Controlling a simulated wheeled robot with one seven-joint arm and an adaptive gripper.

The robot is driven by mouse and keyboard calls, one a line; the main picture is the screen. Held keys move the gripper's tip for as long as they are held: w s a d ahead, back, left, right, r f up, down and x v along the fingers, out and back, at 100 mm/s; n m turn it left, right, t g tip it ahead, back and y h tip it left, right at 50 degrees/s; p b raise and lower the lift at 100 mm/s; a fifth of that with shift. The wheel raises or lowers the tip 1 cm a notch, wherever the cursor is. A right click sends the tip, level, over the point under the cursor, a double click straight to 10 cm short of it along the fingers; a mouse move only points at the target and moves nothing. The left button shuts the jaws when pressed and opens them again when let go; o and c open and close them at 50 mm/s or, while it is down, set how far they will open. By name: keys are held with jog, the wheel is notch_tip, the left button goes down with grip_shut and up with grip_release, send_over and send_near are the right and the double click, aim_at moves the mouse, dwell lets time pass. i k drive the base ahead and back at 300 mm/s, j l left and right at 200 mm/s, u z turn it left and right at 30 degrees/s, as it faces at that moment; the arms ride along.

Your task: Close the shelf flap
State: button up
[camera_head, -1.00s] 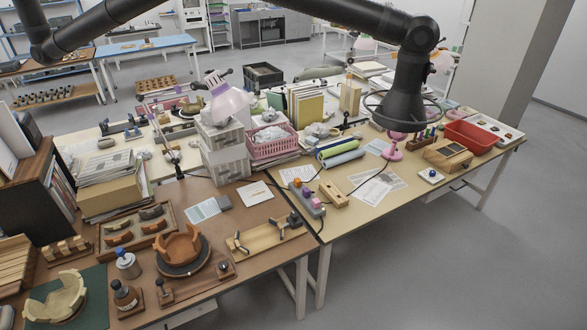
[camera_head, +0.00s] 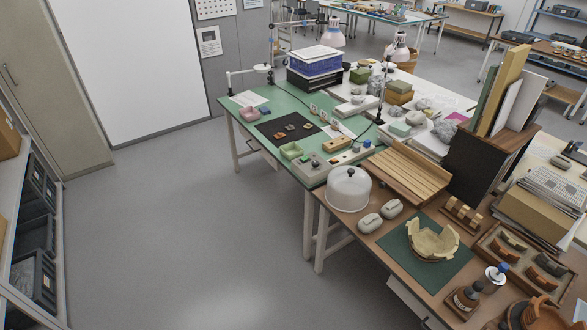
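No shelf flap can be made out for certain in the head view. A white-framed shelf unit (camera_head: 54,260) stands at the left edge, cut off by the frame. It holds several dark crates (camera_head: 38,188) and a brown cardboard box (camera_head: 8,138). Whether a flap belongs to this shelf cannot be told. My gripper and arm are not in view.
A beige cabinet (camera_head: 60,70) with a handle stands beyond the shelf, beside a white board (camera_head: 140,70). A green-topped table (camera_head: 262,130) and a brown worktable (camera_head: 350,228) with pottery stand at the right. The grey floor (camera_head: 190,220) between is clear.

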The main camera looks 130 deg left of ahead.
aim_at(387, 181)
jog(key=u, duration=3.5)
jog(key=i, duration=1.25)
jog(key=i+l, duration=0.15)
jog(key=i, duration=1.1)
